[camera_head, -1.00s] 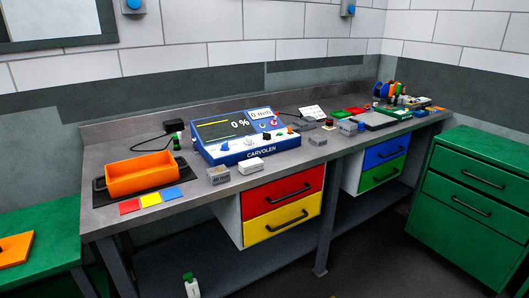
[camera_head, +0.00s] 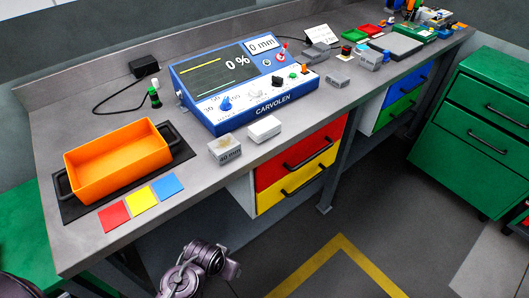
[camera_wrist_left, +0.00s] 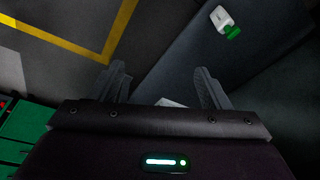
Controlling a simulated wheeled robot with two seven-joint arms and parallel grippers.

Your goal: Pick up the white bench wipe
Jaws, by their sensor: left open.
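The white bench wipe (camera_head: 264,128) appears as a small white folded block on the grey bench, in front of the blue CARVOLEN instrument and just right of a grey block. Dark joints of my arm (camera_head: 200,268) show at the bottom of the head view, below the bench's front edge and apart from the wipe. In the left wrist view my left gripper (camera_wrist_left: 163,85) has its two fingers spread wide. A pale patch shows low between them, too small to identify. My right gripper is in no view.
The blue instrument (camera_head: 245,84) stands behind the wipe and the grey block (camera_head: 224,149) beside it. An orange tray (camera_head: 118,160) and coloured squares (camera_head: 140,201) lie to the left. Drawers (camera_head: 300,165) hang under the bench. A white bottle (camera_wrist_left: 222,18) shows in the wrist view.

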